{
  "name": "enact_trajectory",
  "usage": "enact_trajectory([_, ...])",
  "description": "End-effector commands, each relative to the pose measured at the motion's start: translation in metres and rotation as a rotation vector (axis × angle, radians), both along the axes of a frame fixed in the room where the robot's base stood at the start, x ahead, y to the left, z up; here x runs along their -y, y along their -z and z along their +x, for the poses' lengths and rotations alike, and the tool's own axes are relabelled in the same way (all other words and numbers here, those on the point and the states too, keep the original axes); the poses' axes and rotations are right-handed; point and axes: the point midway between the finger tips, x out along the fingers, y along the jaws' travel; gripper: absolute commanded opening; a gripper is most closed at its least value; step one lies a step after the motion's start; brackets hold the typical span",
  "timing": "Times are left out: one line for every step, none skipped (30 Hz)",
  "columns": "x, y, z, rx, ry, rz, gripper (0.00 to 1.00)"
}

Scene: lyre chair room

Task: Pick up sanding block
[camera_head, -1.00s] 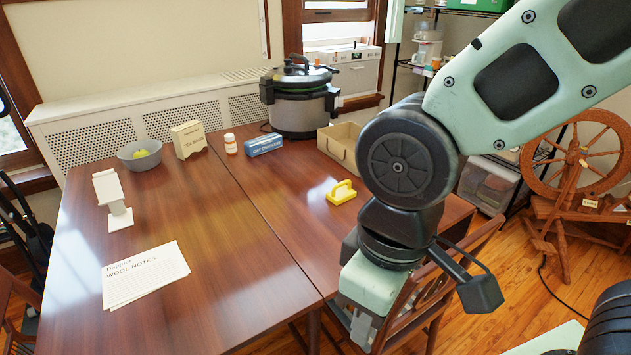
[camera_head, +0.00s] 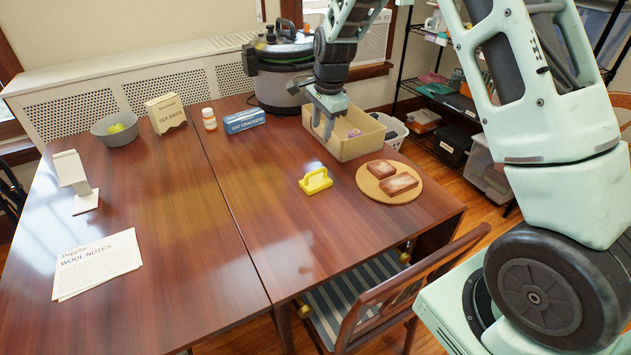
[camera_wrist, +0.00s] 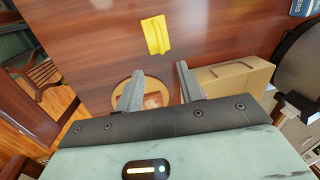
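A yellow block with a raised handle (camera_head: 316,181), which looks like the sanding block, lies on the wooden table (camera_head: 200,270) near its right side. The block also shows in the wrist view (camera_wrist: 156,35), beyond the fingertips. My gripper (camera_head: 325,120) is above the open cardboard box, up and behind the yellow block in the head view. In the wrist view my gripper (camera_wrist: 160,68) has its two fingers apart with nothing held between them.
The cardboard box (camera_head: 360,145) stands behind the block. A round board (camera_head: 412,194) with two brown slabs lies just right of it. A blue cracker box (camera_head: 244,121), white bottle (camera_head: 209,119) and large cooker (camera_head: 280,85) are farther back. The table left of the block is clear.

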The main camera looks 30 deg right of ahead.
Motion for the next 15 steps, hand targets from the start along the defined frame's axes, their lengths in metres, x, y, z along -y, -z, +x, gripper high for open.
enact_trajectory([0.000, 0.010, 0.001, -0.005, 0.001, 0.001, 0.38])
enact_trajectory([0.000, 0.015, 0.002, -0.005, 0.000, 0.001, 0.38])
enact_trajectory([0.000, 0.023, 0.003, -0.007, 0.000, 0.000, 0.38])
enact_trajectory([-0.001, 0.029, 0.004, -0.006, -0.001, 0.000, 0.38])
enact_trajectory([-0.001, 0.036, 0.005, -0.007, -0.001, 0.001, 0.38])
enact_trajectory([-0.001, 0.044, 0.007, -0.006, -0.002, 0.001, 0.38])
enact_trajectory([-0.001, 0.050, 0.008, -0.007, -0.003, 0.001, 0.38])
enact_trajectory([-0.001, 0.056, 0.010, -0.006, -0.003, 0.001, 0.38])
enact_trajectory([-0.002, 0.064, 0.011, -0.006, -0.003, 0.001, 0.38])
enact_trajectory([-0.002, 0.070, 0.012, -0.006, -0.004, 0.001, 0.38])
enact_trajectory([-0.002, 0.076, 0.014, -0.005, -0.004, 0.001, 0.38])
enact_trajectory([-0.003, 0.083, 0.014, -0.006, -0.005, 0.002, 0.38])
enact_trajectory([-0.003, 0.088, 0.015, -0.005, -0.004, 0.002, 0.38])
enact_trajectory([-0.002, 0.092, 0.017, -0.004, -0.003, 0.001, 0.38])
enact_trajectory([-0.002, 0.097, 0.018, -0.003, -0.004, 0.001, 0.38])
